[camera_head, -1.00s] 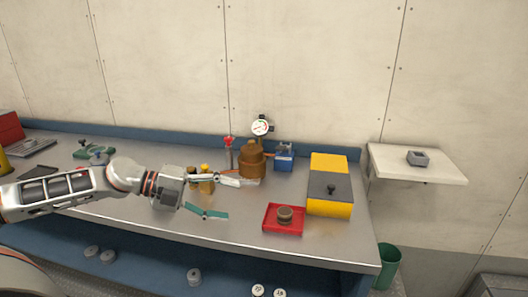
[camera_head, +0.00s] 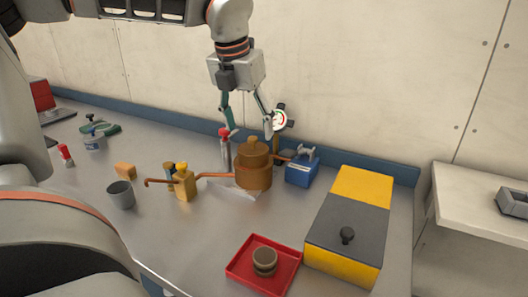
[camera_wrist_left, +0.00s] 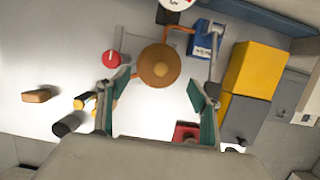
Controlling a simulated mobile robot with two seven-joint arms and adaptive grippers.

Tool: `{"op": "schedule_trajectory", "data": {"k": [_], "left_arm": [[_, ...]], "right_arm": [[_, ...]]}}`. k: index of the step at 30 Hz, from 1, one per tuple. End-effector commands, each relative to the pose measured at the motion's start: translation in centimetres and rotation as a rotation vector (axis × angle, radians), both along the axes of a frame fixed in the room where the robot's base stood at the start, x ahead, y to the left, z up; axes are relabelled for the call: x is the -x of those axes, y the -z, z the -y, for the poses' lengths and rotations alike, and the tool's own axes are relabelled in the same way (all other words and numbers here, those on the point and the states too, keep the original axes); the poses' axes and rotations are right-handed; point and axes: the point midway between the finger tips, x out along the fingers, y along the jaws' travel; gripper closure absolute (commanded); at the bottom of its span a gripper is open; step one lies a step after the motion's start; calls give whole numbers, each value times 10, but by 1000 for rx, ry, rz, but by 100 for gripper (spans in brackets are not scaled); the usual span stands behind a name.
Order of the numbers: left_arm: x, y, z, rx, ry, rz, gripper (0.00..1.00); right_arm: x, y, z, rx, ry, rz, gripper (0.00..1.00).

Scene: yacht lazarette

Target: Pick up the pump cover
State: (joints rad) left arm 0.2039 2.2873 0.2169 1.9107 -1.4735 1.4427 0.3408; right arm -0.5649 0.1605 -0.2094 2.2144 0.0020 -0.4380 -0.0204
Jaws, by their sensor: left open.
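The brown pump (camera_head: 254,178) stands upright on the metal bench, with a copper pipe on its left side. Its round domed top with a small knob looks like the pump cover (camera_head: 253,153); it sits on the pump body. In the left wrist view the cover (camera_wrist_left: 159,65) shows from above as a brown disc, between and beyond the fingertips. My left gripper (camera_head: 250,131) points down above the cover, open and empty, with its fingers spread to either side and apart from it. My right gripper is not in view.
A red-capped bottle (camera_head: 225,150) and a gauge (camera_head: 278,121) stand close to the pump. A blue box (camera_head: 301,173) is to its right, then a yellow and grey box (camera_head: 347,225). A red tray (camera_head: 240,267) holds a brown round part. A grey cup (camera_head: 121,195) stands left.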

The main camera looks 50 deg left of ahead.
Motion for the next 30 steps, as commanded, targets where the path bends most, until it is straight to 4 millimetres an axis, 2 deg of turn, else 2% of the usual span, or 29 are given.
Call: {"op": "schedule_trajectory", "data": {"k": [3,8,16,19,25,29,30], "left_arm": [[-3,15,-1,5,-1,-5,36],[-6,26,-1,4,1,-4,36],[-14,64,-4,7,0,-7,36],[-16,69,-4,5,0,-4,36],[-17,67,-5,5,0,0,36],[-17,68,-5,5,0,0,70],[-16,68,-4,6,0,-1,73]], "right_arm": [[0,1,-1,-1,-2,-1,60],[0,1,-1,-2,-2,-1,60],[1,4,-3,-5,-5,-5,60],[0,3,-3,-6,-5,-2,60],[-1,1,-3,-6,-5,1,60],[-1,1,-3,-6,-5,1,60],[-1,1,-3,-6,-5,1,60]]}}
